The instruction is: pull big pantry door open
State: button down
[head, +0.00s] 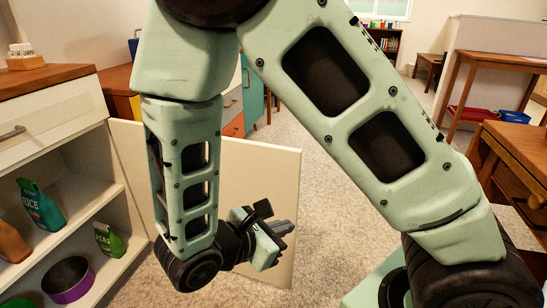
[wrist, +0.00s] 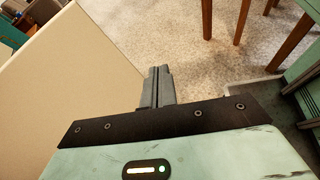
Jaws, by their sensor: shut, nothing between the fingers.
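The big pantry door (head: 262,180) is a cream panel standing swung out from the cabinet, with the shelves beside it exposed. In the head view it is partly hidden behind my arm. In the wrist view the door (wrist: 65,85) fills the left side, and its edge runs down close to my fingers. My gripper (head: 285,228) is in front of the door's lower right part, near its free edge. In the wrist view my gripper (wrist: 158,75) has its fingers together with nothing between them. I cannot tell whether the fingers touch the door.
The open cabinet holds a green rice bag (head: 40,207), a smaller green bag (head: 108,240) and a purple-based bowl (head: 68,280). A closed drawer (head: 45,120) is above. A wooden table (head: 515,150) stands at right. Carpet (head: 325,190) right of the door is clear.

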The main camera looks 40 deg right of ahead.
jog(key=w+a+r+n+t+h+p, duration=0.1)
jog(key=w+n+t+h+p, duration=0.15)
jog(key=w+n+t, duration=0.5)
jog(key=b, duration=0.3)
send_near(278, 162)
jog(key=shift+m+t+y, duration=0.25)
jog(key=shift+t, duration=0.1)
jog(key=x, duration=0.7)
jog(key=shift+s+d, duration=0.15)
jog(key=shift+s, duration=0.1)
jog(key=shift+w+d, duration=0.2)
jog(key=shift+d, duration=0.05)
jog(key=w+p+x, duration=0.1)
jog(key=x, duration=1.4)
jog(key=shift+w, duration=0.15)
jog(key=shift+a+f, duration=0.1)
jog(key=shift+a, duration=0.05)
